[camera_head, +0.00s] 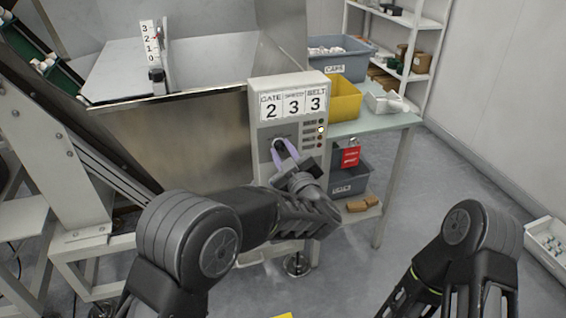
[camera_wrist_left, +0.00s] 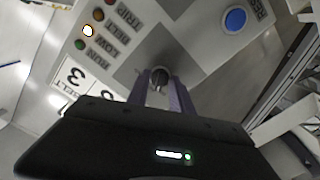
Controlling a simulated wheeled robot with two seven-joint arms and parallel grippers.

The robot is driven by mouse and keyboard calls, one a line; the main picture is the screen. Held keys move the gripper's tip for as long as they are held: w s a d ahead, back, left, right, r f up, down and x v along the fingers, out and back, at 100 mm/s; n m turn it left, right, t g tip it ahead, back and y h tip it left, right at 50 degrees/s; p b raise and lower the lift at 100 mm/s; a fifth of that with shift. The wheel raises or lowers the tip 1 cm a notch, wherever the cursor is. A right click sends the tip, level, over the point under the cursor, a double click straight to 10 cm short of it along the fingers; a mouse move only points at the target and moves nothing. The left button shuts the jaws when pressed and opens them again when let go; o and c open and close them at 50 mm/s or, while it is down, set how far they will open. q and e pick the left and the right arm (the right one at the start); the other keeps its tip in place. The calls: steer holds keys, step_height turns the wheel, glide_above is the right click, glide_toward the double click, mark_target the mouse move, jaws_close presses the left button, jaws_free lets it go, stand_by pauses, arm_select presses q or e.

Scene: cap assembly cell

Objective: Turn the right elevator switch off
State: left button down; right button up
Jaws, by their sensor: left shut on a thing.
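The grey control box (camera_head: 258,95) stands in the middle of the head view, its cards reading GATE 2, SPEED 3, BELT 3. My left gripper (camera_head: 284,150) reaches its front face with pale purple fingers. It is shut on a dark round switch knob (camera_head: 278,146). In the left wrist view the knob (camera_wrist_left: 160,76) sits between the fingertips (camera_wrist_left: 160,86), on a grey plate. The fingers and knob hide each other in part, so I cannot read the knob's setting. My right arm shows at the right, but its gripper is not visible.
One indicator lamp (camera_head: 321,129) on the box glows whitish. A blue button (camera_wrist_left: 235,19) is on the panel, away from the fingers. A table (camera_head: 385,123) with a yellow bin (camera_head: 345,100) stands to the right. A metal hopper (camera_head: 185,140) is to the left.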

arm_select(q)
steer(key=shift+f+n+b, duration=0.15)
steer(key=shift+n+b, duration=1.15)
steer(key=shift+b, duration=0.05)
steer(key=c, duration=1.1)
jaws_free()
steer(key=v, duration=0.8)
steer(key=shift+p, duration=0.3)
